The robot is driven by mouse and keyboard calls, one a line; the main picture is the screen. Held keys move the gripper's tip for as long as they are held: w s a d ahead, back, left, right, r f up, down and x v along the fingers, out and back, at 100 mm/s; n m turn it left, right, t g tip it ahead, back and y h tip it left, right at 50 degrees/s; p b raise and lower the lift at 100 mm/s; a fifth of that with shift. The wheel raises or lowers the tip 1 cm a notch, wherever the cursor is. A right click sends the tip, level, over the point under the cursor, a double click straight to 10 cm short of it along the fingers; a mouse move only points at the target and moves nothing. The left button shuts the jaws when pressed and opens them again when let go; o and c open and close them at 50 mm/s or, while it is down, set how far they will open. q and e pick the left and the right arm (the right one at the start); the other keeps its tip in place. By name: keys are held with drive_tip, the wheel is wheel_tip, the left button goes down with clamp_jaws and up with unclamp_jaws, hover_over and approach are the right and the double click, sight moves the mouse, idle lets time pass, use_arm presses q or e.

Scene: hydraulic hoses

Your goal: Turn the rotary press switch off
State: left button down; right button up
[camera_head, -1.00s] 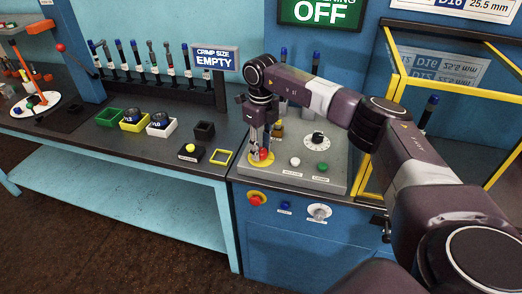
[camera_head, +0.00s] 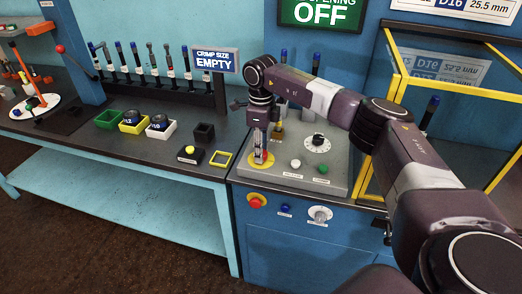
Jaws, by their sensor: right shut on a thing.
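My right gripper (camera_head: 260,150) points straight down over the left part of the grey control panel (camera_head: 285,183). It is shut on a small red switch knob that stands on a yellow plate (camera_head: 261,165); the fingers hide most of the knob. Other controls are a round dial (camera_head: 317,143) with a dark knob, a white button (camera_head: 295,164) and a green button (camera_head: 323,169). My left gripper is not in view.
A green sign (camera_head: 320,13) reads "OFF" on its lower line. A yellow-framed clear guard (camera_head: 455,90) stands right of the panel. The dark bench (camera_head: 90,133) at left holds coloured boxes, upright tools and a "CRIMP SIZE EMPTY" sign (camera_head: 213,60).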

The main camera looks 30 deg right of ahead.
drive_tip(key=shift+w+r, duration=0.1)
drive_tip(key=o, duration=1.2)
drive_tip(key=shift+c, duration=0.2)
wheel_tip(320, 180, up, 12)
